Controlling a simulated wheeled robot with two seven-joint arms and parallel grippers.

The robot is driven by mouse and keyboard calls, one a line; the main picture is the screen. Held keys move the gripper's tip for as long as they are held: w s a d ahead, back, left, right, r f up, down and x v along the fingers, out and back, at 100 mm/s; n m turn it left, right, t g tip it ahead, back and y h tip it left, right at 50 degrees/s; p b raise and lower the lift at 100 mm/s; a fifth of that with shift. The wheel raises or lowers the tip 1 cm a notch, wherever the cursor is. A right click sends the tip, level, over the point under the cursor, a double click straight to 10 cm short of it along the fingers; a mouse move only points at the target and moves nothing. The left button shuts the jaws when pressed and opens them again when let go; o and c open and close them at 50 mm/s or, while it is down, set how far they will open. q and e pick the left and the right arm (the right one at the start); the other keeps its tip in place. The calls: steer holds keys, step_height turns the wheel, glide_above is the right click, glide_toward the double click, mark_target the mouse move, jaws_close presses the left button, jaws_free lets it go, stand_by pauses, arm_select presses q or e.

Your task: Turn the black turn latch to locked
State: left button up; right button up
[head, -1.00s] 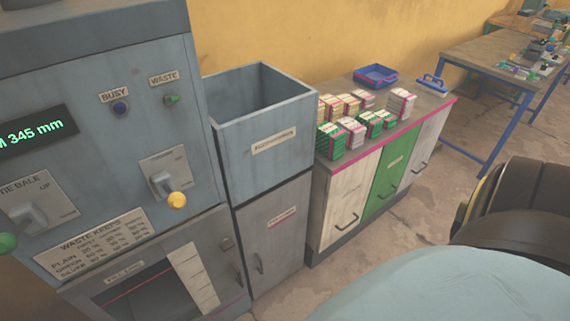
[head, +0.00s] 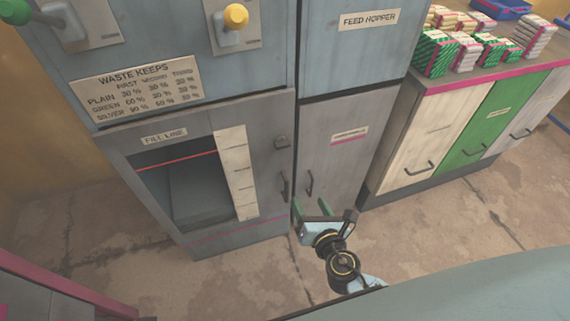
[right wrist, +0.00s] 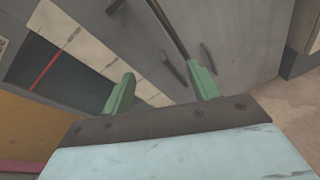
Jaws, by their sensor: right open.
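The turn latch (head: 282,142) is a small dark piece at the upper right edge of the grey press door (head: 215,238), above that door's bar handle (head: 284,187). It is too small to tell which way it is turned. A dark piece at the top edge of the right wrist view (right wrist: 115,6) looks like the same latch. My right gripper (head: 311,208) is open and empty, low in front of the doors and below the latch. Its green fingertips (right wrist: 161,75) are spread, with the door handle (right wrist: 172,70) beyond them. My left gripper is not in view.
The feed hopper (head: 370,48) stands right of the press, above a grey cupboard door (head: 340,130) with its own handle. A yellow-knobbed lever (head: 235,17) and a green-knobbed lever (head: 15,11) stick out above. Packs lie on the cabinet (head: 440,115) at right. The floor in front is clear.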

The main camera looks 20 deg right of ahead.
mark_target(284, 146)
step_height(284, 146, up, 7)
steer(key=w+a+n+t+b, duration=0.2)
steer(key=n+t, duration=0.1)
steer(key=n, duration=0.2)
steer(key=shift+y, duration=0.3)
steer(key=w, duration=0.7)
steer(key=w+b, duration=0.1)
steer(key=w, duration=0.3)
steer(key=shift+w+a+f, duration=0.1)
steer(key=shift+w+f, duration=0.15)
steer(key=shift+w, duration=0.1)
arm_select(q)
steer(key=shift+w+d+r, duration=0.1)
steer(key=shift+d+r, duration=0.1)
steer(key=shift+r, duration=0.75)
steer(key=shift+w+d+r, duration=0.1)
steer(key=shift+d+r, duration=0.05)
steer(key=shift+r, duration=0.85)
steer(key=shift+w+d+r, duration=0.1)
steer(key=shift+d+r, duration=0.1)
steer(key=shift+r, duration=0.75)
arm_select(e)
steer(key=shift+w, duration=0.6)
steer(key=c, duration=1)
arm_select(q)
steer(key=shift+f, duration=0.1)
